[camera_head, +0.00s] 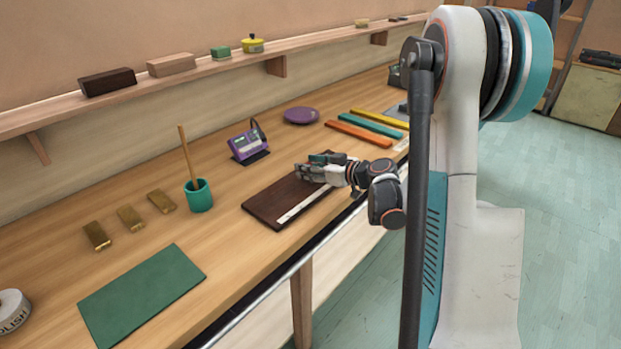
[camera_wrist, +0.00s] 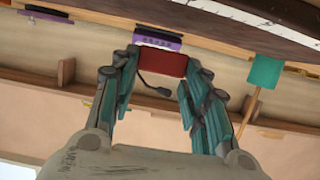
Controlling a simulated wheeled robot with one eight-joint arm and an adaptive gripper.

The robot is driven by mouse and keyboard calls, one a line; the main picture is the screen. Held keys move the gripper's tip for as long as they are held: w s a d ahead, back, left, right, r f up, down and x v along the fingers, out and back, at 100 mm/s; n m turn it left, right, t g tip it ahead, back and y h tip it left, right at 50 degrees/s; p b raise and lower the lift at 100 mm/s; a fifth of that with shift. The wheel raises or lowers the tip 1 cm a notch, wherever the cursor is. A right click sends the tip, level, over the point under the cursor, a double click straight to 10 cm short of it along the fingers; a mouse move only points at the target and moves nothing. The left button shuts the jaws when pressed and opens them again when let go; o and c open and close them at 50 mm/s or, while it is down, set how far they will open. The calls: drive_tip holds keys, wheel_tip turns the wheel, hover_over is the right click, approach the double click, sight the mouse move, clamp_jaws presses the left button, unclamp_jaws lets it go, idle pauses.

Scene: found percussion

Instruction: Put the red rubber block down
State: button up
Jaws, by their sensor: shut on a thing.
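The red rubber block (camera_wrist: 162,63) shows in the wrist view between the fingertips of my gripper (camera_wrist: 163,68). My gripper is shut on it, with one teal-lined finger at each side. In the head view my gripper (camera_head: 318,166) is over the far right part of a dark brown board (camera_head: 268,203) on the bench. I cannot make out the red block in the head view; the gripper seems to hide it. The height of the block above the board is hard to tell. A pale strip (camera_head: 303,205) lies along the board's near side.
On the bench, a purple device (camera_head: 246,145) stands behind the board. A teal cup (camera_head: 199,196) with a stick, several brass blocks (camera_head: 130,217) and a green mat (camera_head: 140,293) lie to the left. Orange, teal and yellow bars (camera_head: 375,122) and a purple disc (camera_head: 301,115) lie beyond.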

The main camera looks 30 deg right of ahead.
wheel_tip(320, 180, down, 3)
drive_tip(key=shift+b, duration=0.45)
drive_tip(key=shift+r, duration=0.1)
drive_tip(key=o, duration=0.9)
